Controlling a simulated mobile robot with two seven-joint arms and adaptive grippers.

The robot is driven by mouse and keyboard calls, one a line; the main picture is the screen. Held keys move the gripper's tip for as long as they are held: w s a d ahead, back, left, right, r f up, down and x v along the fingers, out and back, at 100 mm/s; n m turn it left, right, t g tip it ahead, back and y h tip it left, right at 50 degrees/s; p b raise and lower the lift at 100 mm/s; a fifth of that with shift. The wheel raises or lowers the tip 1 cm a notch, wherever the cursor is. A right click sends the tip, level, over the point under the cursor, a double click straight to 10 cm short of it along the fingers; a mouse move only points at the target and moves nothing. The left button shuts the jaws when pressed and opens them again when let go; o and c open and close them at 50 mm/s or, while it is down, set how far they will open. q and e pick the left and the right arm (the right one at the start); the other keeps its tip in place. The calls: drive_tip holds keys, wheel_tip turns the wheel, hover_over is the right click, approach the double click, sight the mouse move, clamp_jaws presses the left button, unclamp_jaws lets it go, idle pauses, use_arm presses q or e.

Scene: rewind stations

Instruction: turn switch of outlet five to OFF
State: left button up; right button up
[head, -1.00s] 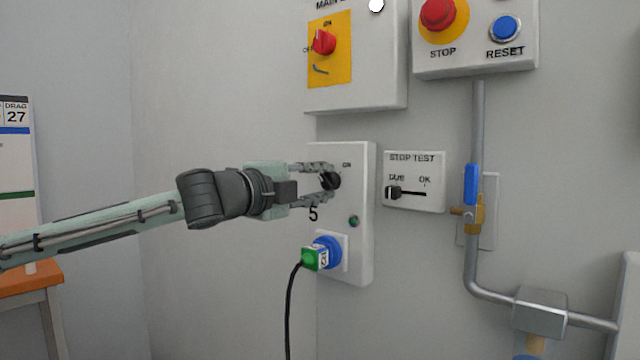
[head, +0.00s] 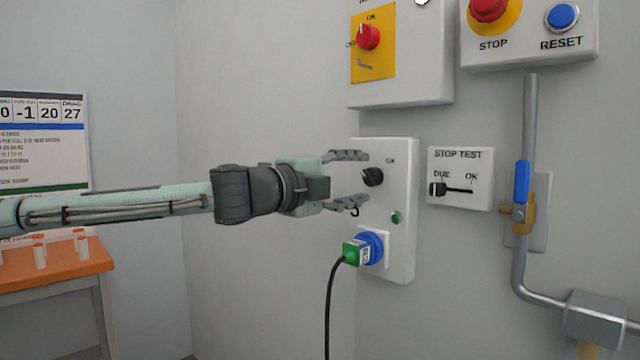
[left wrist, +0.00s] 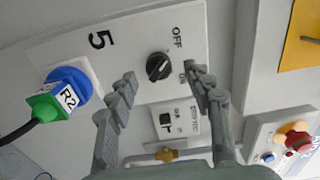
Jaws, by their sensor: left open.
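The outlet five switch is a black round knob (head: 372,177) on a light grey box (head: 398,240). It also shows in the left wrist view (left wrist: 158,66), beside the printed OFF, ON and a large 5. A raised grip bar crosses the knob; which label it points at I cannot tell for sure. My left gripper (head: 362,179) is open and empty, its fingers spread above and below the knob's level. Its fingertips sit just short of the knob, apart from it. In the left wrist view the gripper (left wrist: 161,75) frames the knob. My right gripper is not in view.
A green plug (head: 356,252) with a black cable sits in the blue socket (head: 374,246) below the knob. The stop test slider (head: 460,178) and a blue-handled valve (head: 522,182) are to the right. A red main switch (head: 368,37) is above.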

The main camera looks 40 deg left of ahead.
use_arm(q)
drive_tip(key=s, duration=0.9)
drive_tip(key=shift+s+a, duration=0.35)
drive_tip(key=shift+a, duration=0.1)
drive_tip(key=shift+s+f, duration=0.1)
